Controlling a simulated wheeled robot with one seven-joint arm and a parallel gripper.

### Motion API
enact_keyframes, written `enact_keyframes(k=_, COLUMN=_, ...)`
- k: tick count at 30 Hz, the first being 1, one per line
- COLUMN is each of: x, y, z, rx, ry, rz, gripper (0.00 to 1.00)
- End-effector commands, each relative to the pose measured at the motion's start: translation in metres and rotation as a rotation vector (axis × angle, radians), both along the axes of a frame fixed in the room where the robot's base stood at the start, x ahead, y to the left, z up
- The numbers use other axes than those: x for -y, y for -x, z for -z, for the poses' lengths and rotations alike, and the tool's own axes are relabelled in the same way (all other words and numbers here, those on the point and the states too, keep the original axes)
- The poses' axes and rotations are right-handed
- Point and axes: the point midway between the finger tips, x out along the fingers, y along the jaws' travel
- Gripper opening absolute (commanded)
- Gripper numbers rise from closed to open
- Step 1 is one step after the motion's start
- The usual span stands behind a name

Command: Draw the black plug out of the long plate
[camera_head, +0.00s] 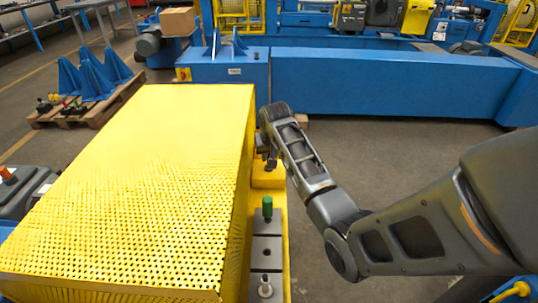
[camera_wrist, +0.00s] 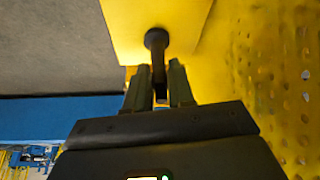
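The black plug (camera_wrist: 157,40) shows in the wrist view against a yellow surface (camera_wrist: 120,18). Its round dark end lies just beyond my fingertips, and its dark stem runs back between the fingers. My gripper (camera_wrist: 160,78) has one finger on each side of the stem. Whether both fingers touch it is too dark to tell. In the head view my gripper (camera_head: 266,158) is at the far end of the long plate, by a yellow block (camera_head: 268,178); the black plug cannot be made out there. The long plate's grey top (camera_head: 266,222) carries a green plug (camera_head: 267,207) nearer to me.
A yellow perforated guard (camera_head: 135,190) stands close along the plate's left side, and also fills the right of the wrist view (camera_wrist: 285,80). Open floor (camera_head: 400,160) lies to the right, with a blue machine bed (camera_head: 390,85) behind.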

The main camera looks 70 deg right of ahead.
Motion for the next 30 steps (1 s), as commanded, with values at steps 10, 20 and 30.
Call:
enact_keyframes(k=10, x=0.000, y=0.000, z=0.000, rx=0.000, ry=0.000, rz=0.000, gripper=0.00)
enact_keyframes(k=20, x=0.000, y=0.000, z=-0.007, rx=0.000, ry=0.000, rz=0.000, gripper=0.00)
enact_keyframes(k=30, x=0.000, y=0.000, z=-0.023, rx=0.000, ry=0.000, rz=0.000, gripper=0.00)
